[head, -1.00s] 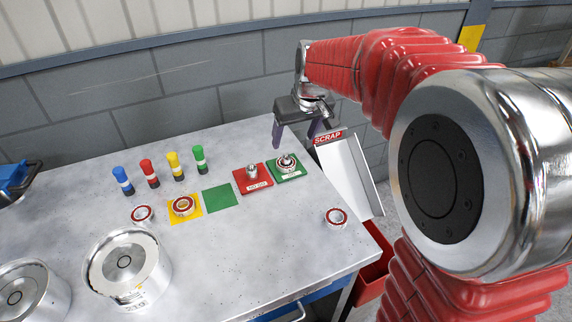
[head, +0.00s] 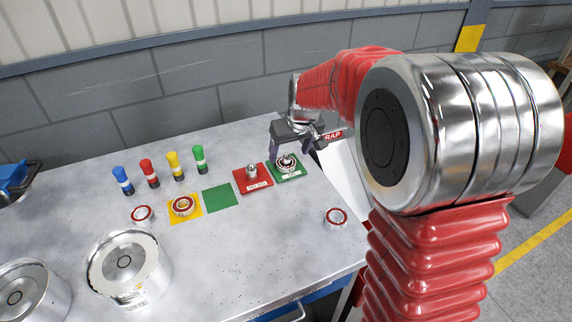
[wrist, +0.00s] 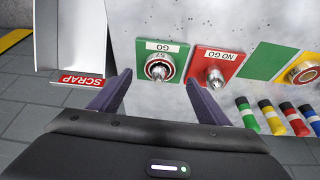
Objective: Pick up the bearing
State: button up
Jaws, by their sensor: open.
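A bearing (head: 288,162) with a red ring sits around the metal plug on the green GO pad (head: 276,174), near the back right of the bench. In the wrist view the bearing (wrist: 151,70) lies ahead between the fingers, with the plug (wrist: 160,72) through its middle. My gripper (head: 291,152) is open and empty, just above the GO pad, its fingers toward either side of the bearing. It also shows in the wrist view (wrist: 159,78). I cannot tell the exact height gap. Another bearing (head: 183,205) lies on the yellow pad; two more lie loose on the bench (head: 141,214) (head: 335,217).
The red NO GO pad (head: 262,186) with its plug (head: 252,171) is close beside the GO pad. An empty green pad (head: 220,198) is farther left. Several coloured markers (head: 176,165) stand behind. The scrap chute (wrist: 74,35) is beside the bench edge. Large metal cylinders (head: 125,265) stand front left.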

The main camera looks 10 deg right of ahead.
aim_at(288, 158)
jog(key=shift+x, duration=2.65)
jog(key=shift+s, duration=0.1)
jog(key=shift+c, duration=0.2)
jog(key=c, duration=1.4)
jog(key=shift+o, duration=0.2)
jog(key=shift+r, duration=0.2)
notch_tip(288, 158, up, 9)
jog(key=shift+r, duration=0.35)
